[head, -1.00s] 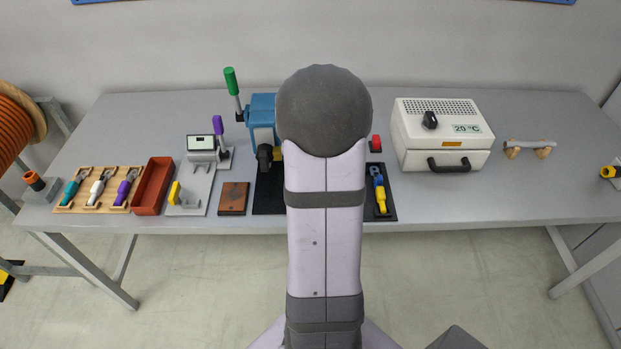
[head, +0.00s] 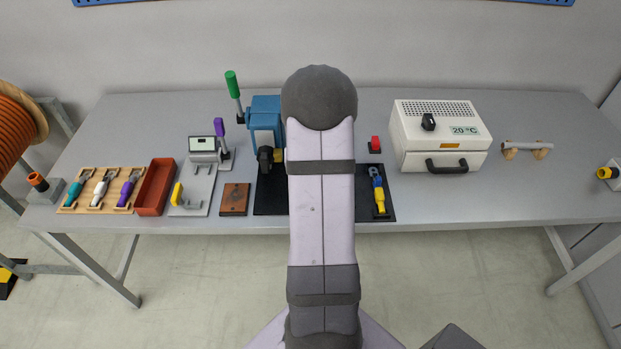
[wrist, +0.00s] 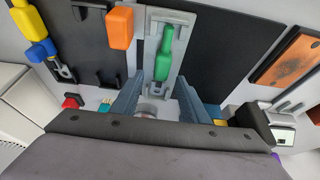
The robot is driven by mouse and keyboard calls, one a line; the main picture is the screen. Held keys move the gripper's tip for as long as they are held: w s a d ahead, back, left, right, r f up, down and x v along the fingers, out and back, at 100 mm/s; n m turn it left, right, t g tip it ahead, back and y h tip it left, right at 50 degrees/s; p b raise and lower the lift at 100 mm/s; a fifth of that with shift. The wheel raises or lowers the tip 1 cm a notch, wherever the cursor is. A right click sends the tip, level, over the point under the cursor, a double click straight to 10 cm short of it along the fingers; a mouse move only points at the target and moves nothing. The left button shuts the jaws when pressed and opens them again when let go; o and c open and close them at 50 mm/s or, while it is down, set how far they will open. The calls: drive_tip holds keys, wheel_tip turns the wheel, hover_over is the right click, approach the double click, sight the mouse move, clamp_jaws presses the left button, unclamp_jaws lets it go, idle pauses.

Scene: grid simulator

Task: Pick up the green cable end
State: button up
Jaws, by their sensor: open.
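The green cable end (wrist: 167,46) lies on a narrow light-grey holder (wrist: 172,18) near the top middle of the wrist view. It has a green body, with a grey metal part at its lower end. My gripper (wrist: 161,82) is open, its two blue-grey fingers apart. The fingertips show just below the green body, on either side of the holder's lower end; I cannot tell their height above it. Nothing is seen held. In the head view my arm covers this area, so the green cable end and my gripper are hidden there.
An orange block (wrist: 120,27) is left of the green cable end. A blue-and-yellow part (head: 378,191) sits on a black mat to the right of my arm. A blue machine (head: 264,112) and white heater box (head: 440,136) flank my arm. The table's right front is clear.

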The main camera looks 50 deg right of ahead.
drive_tip(key=shift+w+f, duration=0.1)
drive_tip(key=shift+f, duration=0.15)
clamp_jaws()
drive_tip(key=shift+d, duration=0.1)
drive_tip(key=shift+r, duration=0.1)
